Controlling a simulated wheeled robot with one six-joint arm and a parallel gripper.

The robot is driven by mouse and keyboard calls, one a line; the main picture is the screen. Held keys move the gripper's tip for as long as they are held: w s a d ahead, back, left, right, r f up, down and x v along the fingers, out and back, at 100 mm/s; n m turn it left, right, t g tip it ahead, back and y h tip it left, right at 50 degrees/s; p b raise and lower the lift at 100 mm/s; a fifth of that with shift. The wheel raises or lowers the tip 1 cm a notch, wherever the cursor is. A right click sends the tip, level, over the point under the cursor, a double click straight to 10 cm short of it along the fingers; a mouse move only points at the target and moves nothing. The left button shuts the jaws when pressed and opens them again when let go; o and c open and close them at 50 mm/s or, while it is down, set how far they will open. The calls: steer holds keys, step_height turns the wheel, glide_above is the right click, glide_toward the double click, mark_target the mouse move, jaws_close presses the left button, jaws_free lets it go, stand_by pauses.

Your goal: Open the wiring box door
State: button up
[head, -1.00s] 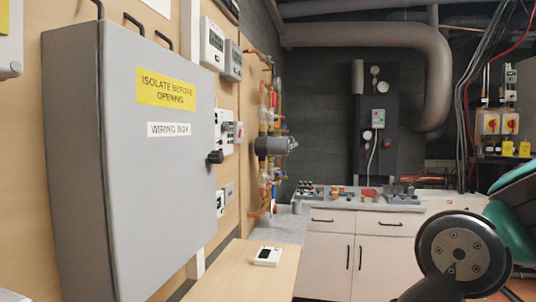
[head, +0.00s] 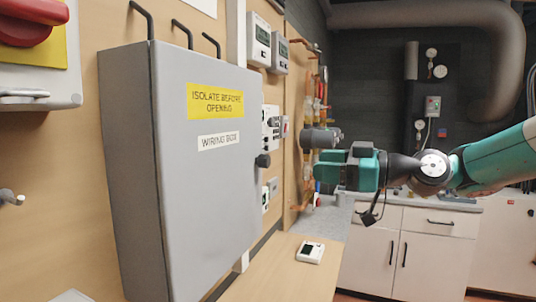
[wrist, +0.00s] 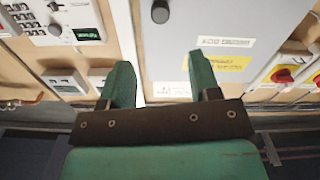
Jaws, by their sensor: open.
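The grey wiring box (head: 185,215) is mounted on the wooden wall at left in the head view. Its door is shut and carries a yellow "isolate before opening" label (head: 215,102) and a white label. A black knob (head: 263,160) sits on the door's right edge. My gripper (head: 318,170) is open and empty, to the right of the knob and apart from it, pointing left. The wrist view appears upside down: the box door (wrist: 175,35) lies beyond the green fingers, and the black knob (wrist: 160,11) shows at the top.
A red rotary switch (head: 28,22) is on the wall at upper left. Controllers (head: 259,40) and pipework (head: 320,138) are right of the box. A wooden ledge (head: 275,275) below holds a small white thermostat (head: 310,251). White cabinets (head: 410,250) stand behind.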

mark_target(269, 161)
steer(key=p+x, duration=0.4)
steer(key=x, duration=0.8)
steer(key=shift+s+r+p, duration=0.1)
steer(key=shift+p, duration=0.3)
steer(key=shift+a, duration=0.4)
jaws_close()
